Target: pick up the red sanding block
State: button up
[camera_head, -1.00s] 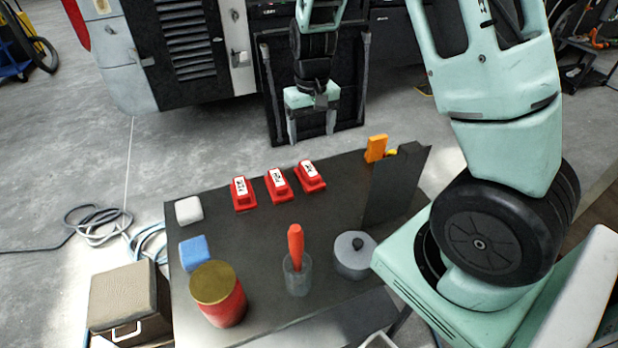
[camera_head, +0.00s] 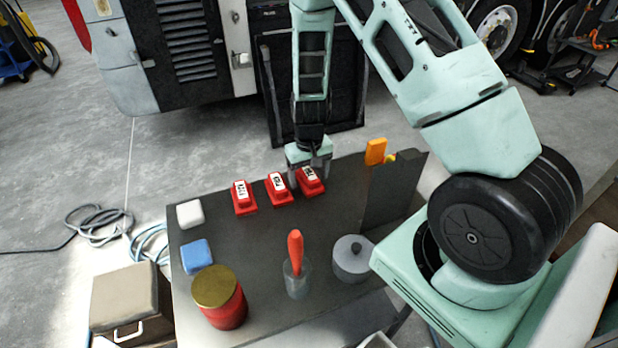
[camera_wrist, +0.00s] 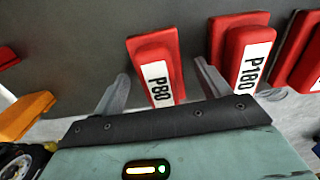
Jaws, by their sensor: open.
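Three red sanding blocks with white labels lie in a row on the dark table (camera_head: 245,265): left (camera_head: 243,197), middle (camera_head: 278,189) and right (camera_head: 312,184). My gripper (camera_head: 308,176) is open and empty at the right block, partly covering it in the head view. In the wrist view, the block marked P80 (camera_wrist: 150,55) lies between and just beyond the spread fingers of my gripper (camera_wrist: 161,72). The block marked P180 (camera_wrist: 245,45) is close beside the right finger there. A third red block (camera_wrist: 300,50) is cut off by the right edge.
A dark upright panel (camera_head: 394,190) and an orange object (camera_head: 375,151) stand right of the blocks. Nearer are a red jar (camera_head: 219,298), a red-handled tool in a clear cup (camera_head: 296,270) and a grey lidded pot (camera_head: 352,258). White (camera_head: 190,213) and blue (camera_head: 196,256) blocks lie left.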

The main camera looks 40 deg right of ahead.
aim_at(309, 172)
jog(key=shift+f, duration=0.2)
jog(key=c, duration=1.1)
jog(key=shift+c, duration=0.2)
jog(key=shift+r, duration=0.1)
notch_tip(309, 172, up, 10)
jog(key=shift+f+b, duration=0.1)
jog(key=shift+b, duration=0.3)
